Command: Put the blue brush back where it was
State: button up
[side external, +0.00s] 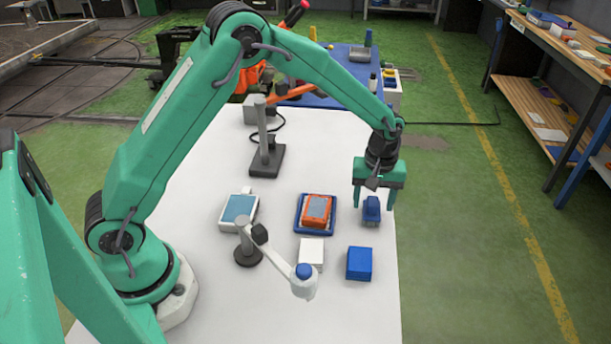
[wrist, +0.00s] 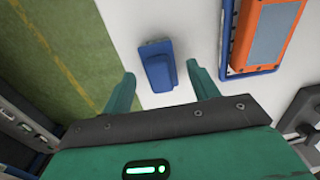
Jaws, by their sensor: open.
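The blue brush (side external: 371,210) lies on the white table near its right edge. In the wrist view the brush (wrist: 157,66) shows as a blue block just beyond and between my fingertips, with a gap on each side. My gripper (side external: 373,203) is above the brush, pointing down, with its jaws open and empty. In the wrist view my gripper (wrist: 161,76) shows two green fingers spread apart. I cannot tell how far the fingertips are above the table. No marked place for the brush is clear in these views.
An orange-and-grey block (side external: 317,210) sits in a blue tray (side external: 299,228) left of the brush. A blue box (side external: 359,264) and a white box (side external: 311,252) stand nearer. A white tray with a blue pad (side external: 238,209), a jointed lamp-like arm (side external: 280,262) and a grey stand (side external: 265,160) are further left.

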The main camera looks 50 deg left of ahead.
aim_at(373, 201)
notch_tip(373, 201, up, 9)
jog(key=shift+r, duration=0.2)
dwell(0.3)
dwell(0.4)
jog(key=s+a+r+m+t, duration=0.3)
jog(key=s+a+r+m, duration=0.3)
jog(key=s+r, duration=0.65)
jog(key=s+a+m+t, duration=0.2)
jog(key=s+a+m, duration=0.1)
jog(key=s, duration=1.1)
jog(key=shift+s+a+f+t, duration=0.15)
jog(key=shift+s+a+t, duration=0.2)
jog(key=shift+a, duration=0.15)
